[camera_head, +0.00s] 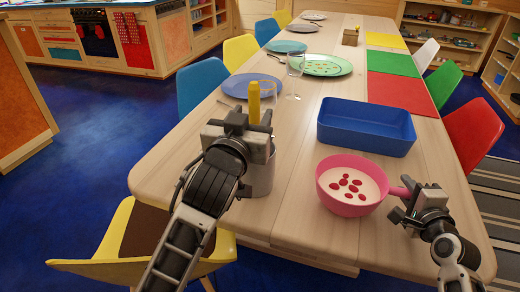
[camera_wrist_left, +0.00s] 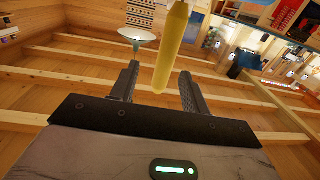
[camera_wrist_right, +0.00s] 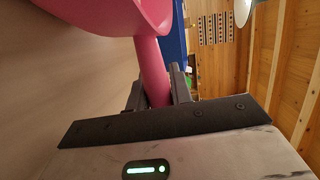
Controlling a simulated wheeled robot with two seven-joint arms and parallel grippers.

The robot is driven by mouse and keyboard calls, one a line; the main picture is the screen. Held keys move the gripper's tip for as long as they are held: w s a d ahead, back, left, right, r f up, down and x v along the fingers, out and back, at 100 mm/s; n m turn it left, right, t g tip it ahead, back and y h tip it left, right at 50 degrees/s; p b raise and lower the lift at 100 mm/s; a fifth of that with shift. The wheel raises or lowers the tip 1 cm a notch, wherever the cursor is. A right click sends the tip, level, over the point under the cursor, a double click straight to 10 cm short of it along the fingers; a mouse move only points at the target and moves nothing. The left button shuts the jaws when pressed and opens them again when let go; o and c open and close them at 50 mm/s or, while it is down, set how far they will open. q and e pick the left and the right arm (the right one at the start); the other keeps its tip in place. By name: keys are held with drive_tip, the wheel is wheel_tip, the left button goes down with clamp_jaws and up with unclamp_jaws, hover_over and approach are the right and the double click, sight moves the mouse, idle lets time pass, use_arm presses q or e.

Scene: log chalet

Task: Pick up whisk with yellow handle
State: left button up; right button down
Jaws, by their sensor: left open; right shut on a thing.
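The yellow handle (camera_head: 254,103) of the whisk stands upright at the near left of the table. The whisk's lower part is hidden behind my left gripper (camera_head: 245,124). In the left wrist view the yellow handle (camera_wrist_left: 171,45) shows between and beyond the open fingers (camera_wrist_left: 158,80), with gaps on both sides. A grey metal container (camera_head: 262,178) stands just below that gripper, partly covered by it. My right gripper (camera_head: 420,198) is shut on the handle (camera_wrist_right: 153,72) of a pink pan (camera_head: 345,205) with white contents and red pieces.
A blue tray (camera_head: 367,140) stands behind the pan. Clear glasses (camera_head: 294,70), a blue plate (camera_head: 250,86) and a green plate (camera_head: 321,68) are further back. A yellow chair (camera_head: 115,235) and a red chair (camera_head: 474,125) flank the table (camera_head: 290,215).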

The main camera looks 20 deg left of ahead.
sight(252, 105)
use_arm(q)
drive_tip(key=shift+w, duration=0.9)
drive_tip(key=w, duration=0.2)
drive_tip(key=w+a, duration=0.1)
drive_tip(key=w, duration=0.1)
drive_tip(key=shift+r, duration=0.25)
drive_tip(key=shift+w, duration=0.65)
clamp_jaws()
